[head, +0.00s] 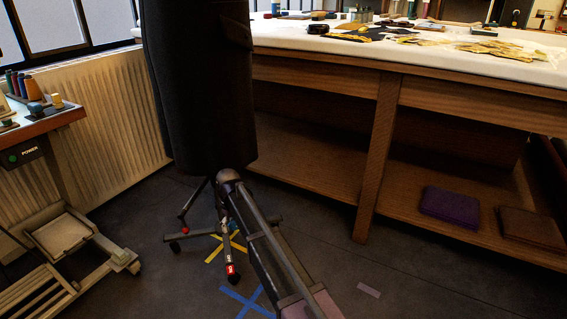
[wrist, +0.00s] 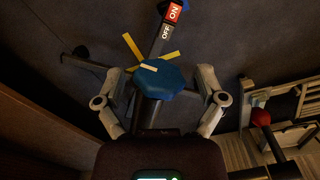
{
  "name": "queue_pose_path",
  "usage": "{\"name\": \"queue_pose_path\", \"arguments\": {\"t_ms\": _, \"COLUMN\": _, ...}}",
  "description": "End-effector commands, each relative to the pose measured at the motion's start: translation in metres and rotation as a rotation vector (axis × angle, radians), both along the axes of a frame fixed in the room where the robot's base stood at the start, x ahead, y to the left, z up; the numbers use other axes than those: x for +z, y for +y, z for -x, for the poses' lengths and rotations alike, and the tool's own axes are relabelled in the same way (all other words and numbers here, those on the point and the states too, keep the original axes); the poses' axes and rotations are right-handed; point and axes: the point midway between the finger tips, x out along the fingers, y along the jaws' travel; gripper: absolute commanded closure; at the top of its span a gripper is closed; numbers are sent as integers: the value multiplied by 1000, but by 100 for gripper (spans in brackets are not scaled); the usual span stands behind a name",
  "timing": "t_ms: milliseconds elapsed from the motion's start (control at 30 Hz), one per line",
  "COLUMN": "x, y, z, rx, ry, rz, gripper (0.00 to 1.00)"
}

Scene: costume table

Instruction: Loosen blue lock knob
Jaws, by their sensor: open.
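The blue lock knob (wrist: 166,82) has a faceted rim and a white mark on its top. It is in the middle of the wrist view, on the dark stand. My gripper (wrist: 160,74) is open, with one finger on each side of the knob and a visible gap on both sides. No contact with the knob shows. In the head view the dark garment form (head: 200,90) stands on a wheeled stand (head: 218,230). My arm reaches in below the form's hem. The knob and my fingers cannot be made out there.
A pedal with a red ON label (wrist: 174,12) lies beyond the knob. A red ball knob (wrist: 261,117) is at the right of the wrist view. The worktable with shelves (head: 383,150) is close on the right. A wheeled frame (head: 68,250) stands at left.

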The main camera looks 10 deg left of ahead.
Motion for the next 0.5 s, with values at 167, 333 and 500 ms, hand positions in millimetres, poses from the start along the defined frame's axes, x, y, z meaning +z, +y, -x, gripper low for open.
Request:
{"name": "queue_pose_path", "arguments": {"t_ms": 167, "x": 17, "y": 0, "z": 0, "rx": 0, "ry": 4, "rz": -6, "gripper": 10}}
{"name": "queue_pose_path", "arguments": {"t_ms": 333, "x": 31, "y": 0, "z": 0, "rx": 0, "ry": 3, "rz": -6, "gripper": 10}}
{"name": "queue_pose_path", "arguments": {"t_ms": 500, "x": 45, "y": 0, "z": 0, "rx": 0, "ry": 3, "rz": -6, "gripper": 10}}
